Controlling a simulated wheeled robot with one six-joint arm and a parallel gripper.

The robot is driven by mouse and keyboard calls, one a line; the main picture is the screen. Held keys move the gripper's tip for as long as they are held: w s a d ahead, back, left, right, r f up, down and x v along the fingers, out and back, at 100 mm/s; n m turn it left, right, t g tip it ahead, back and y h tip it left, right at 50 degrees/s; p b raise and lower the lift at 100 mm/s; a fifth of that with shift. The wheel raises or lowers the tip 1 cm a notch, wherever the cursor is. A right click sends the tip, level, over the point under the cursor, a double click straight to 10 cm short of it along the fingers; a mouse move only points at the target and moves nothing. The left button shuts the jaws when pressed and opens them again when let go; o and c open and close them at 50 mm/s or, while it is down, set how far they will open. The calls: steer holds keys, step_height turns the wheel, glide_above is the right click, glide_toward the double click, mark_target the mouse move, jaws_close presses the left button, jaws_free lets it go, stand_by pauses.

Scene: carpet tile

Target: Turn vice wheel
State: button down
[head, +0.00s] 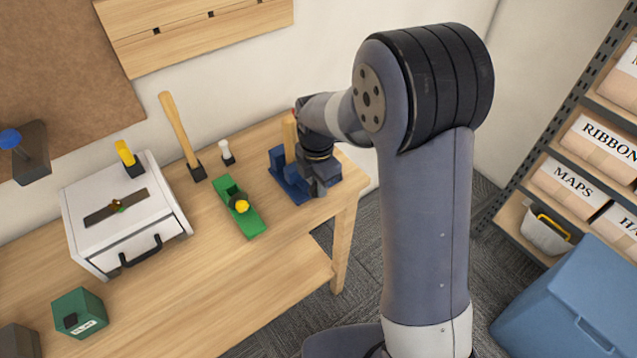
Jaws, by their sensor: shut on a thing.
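The blue vice (284,176) stands on the wooden workbench near its right end. A light wooden piece (290,132) stands upright at the vice, and I cannot tell how firmly its jaws hold it. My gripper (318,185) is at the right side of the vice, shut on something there. The vice wheel itself is hidden behind my gripper and wrist, so its angle cannot be seen.
On the workbench (225,295) a green plane (240,208), a mallet (180,135) and a white drawer box (150,228) stand left of the vice. A green box (79,313) is at the front left. A blue bin (565,305) and shelves are at the right.

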steer(key=shift+a+t+h, duration=0.1)
steer(key=shift+t+h, duration=0.2)
steer(key=shift+s+a+f+t+h+b, duration=0.1)
steer(key=shift+t+h+b, duration=0.3)
steer(key=shift+h, duration=0.2)
steer(key=shift+s+a+t+h+b, duration=0.1)
steer(key=shift+t+h+b, duration=0.2)
steer(key=shift+h+b, duration=0.25)
steer(key=shift+s+a+t+h+b, duration=0.15)
steer(key=shift+t+h+b, duration=1)
steer(key=shift+h, duration=0.6)
steer(key=c, duration=1.3)
jaws_free()
steer(key=shift+c, duration=0.2)
steer(key=v, duration=1)
steer(key=shift+s+a+r, duration=0.15)
steer(key=shift+a+r, duration=0.1)
steer(key=shift+a, duration=0.1)
